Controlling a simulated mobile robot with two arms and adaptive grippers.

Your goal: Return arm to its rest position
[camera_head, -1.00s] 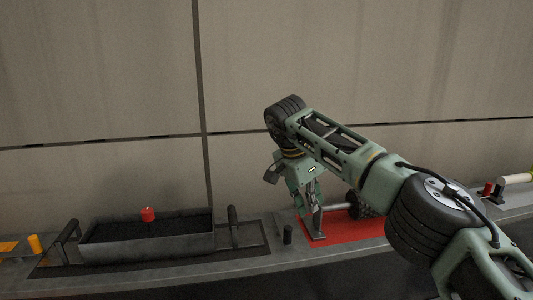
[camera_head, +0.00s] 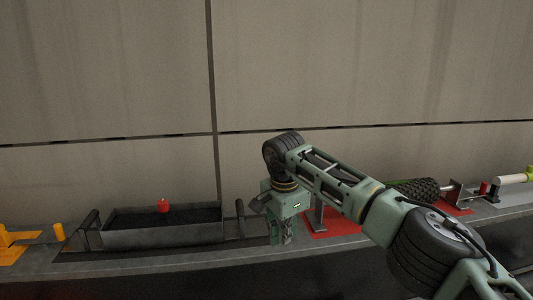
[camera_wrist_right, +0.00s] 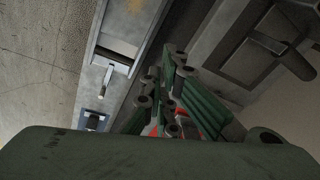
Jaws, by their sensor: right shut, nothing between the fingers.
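My right arm comes in from the lower right in the head view. Its gripper (camera_head: 281,236) points down at the bench, between the dark tray and the red mat. It is shut and empty. In the right wrist view the gripper's green fingers (camera_wrist_right: 185,95) fill the middle, with nothing seen between them. Whether the fingertips touch the bench cannot be told. My left gripper is not in view.
A grey bench (camera_head: 180,262) runs along a panelled wall (camera_head: 110,70). A dark tray (camera_head: 160,236) with a red knob (camera_head: 163,205) stands left of the gripper. A red mat (camera_head: 335,229) and a dark knobbly roller (camera_head: 417,188) with green are on the right. Orange parts (camera_head: 15,240) lie far left.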

